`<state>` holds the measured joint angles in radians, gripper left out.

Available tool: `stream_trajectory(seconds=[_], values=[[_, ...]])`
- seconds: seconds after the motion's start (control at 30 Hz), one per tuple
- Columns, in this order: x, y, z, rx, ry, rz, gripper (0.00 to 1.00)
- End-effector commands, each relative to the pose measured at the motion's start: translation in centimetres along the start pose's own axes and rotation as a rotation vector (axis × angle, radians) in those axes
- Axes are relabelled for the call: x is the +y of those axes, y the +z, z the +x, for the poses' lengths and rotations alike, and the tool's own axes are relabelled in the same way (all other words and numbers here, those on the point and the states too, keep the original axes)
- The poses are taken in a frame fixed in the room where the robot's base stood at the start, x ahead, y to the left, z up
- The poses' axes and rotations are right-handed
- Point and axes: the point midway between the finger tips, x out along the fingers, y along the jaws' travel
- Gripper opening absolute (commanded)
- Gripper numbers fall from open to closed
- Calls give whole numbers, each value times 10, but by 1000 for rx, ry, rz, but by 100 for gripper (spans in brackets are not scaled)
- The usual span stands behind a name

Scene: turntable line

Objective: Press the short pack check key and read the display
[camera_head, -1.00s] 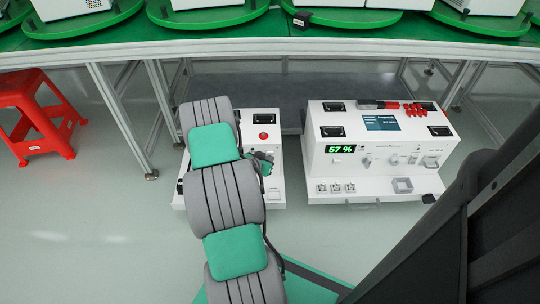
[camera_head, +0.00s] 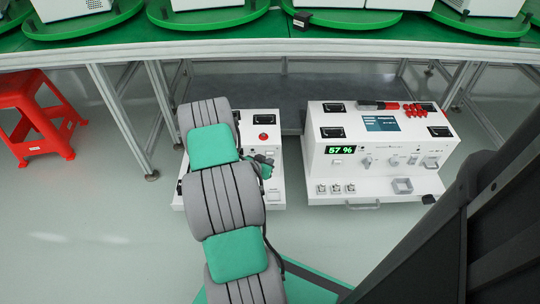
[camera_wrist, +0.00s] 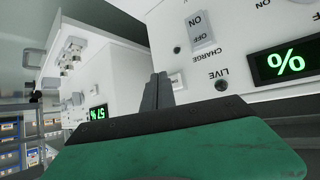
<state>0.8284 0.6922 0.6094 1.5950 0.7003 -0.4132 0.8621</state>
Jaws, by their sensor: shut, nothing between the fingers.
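My gripper (camera_wrist: 157,92) is shut and empty. In the wrist view its fingertips are in front of the white panel of the left unit, beside a small white key (camera_wrist: 176,79); I cannot tell whether they touch. In the head view my gripper (camera_head: 265,163) is small beside my arm, over the left unit (camera_head: 263,196). The near panel's display (camera_wrist: 284,62) shows a green "%", and the rest is cut off. I cannot read a short pack label on any key. The right unit's display (camera_head: 341,150) reads 57 %.
A white rocker switch (camera_wrist: 202,31) marked ON is above the fingers, near the word CHARGE. The left unit has a red button (camera_head: 263,136). The right unit (camera_head: 378,188) has a blue screen (camera_head: 381,123).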

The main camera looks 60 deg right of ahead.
Motion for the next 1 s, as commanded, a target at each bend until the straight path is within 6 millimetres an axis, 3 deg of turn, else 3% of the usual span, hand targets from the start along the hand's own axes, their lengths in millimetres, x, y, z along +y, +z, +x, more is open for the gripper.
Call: stream_trajectory(seconds=[0.33,0.8,1.0], values=[[2,2,-2,-1,0,-1,0],[24,24,-33,-1,0,-1,0],[26,27,-36,-1,0,0,0]])
